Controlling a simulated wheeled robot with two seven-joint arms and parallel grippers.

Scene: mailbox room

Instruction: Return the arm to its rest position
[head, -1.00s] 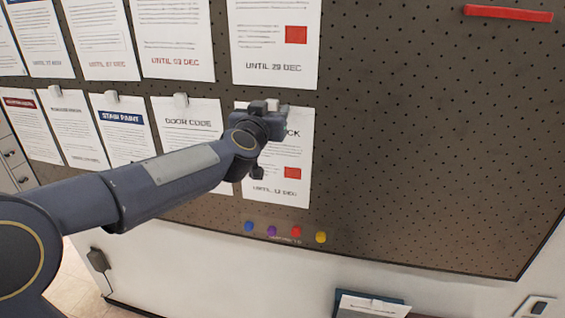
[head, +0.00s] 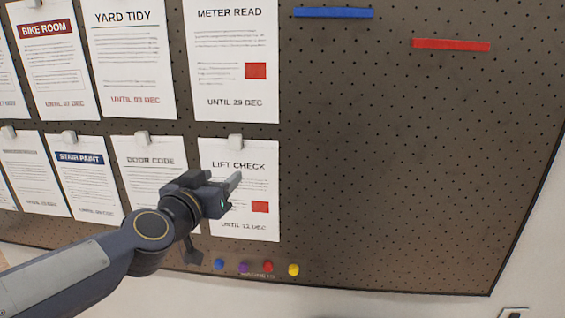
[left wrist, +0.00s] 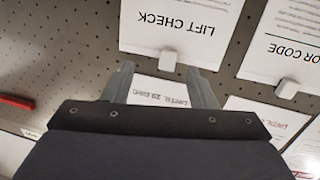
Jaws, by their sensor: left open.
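My left gripper (head: 232,190) is in front of the lower part of the pegboard, over the left part of the "LIFT CHECK" notice (head: 258,220). In the left wrist view my gripper (left wrist: 163,85) has its two fingers apart with nothing held between them. The "LIFT CHECK" notice (left wrist: 178,28) shows upside down there, with its white clip (left wrist: 167,61) seen between the fingertips. My left arm comes in from the lower left in the head view. My right gripper is in neither view.
The pegboard (head: 400,160) holds two rows of notices, including "METER READ" (head: 235,60) and "STAIR PAINT" (head: 85,185). A blue strip (head: 333,13) and a red strip (head: 451,45) are at upper right. Several coloured pins (head: 268,267) line the bottom. The board's right side is mostly bare.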

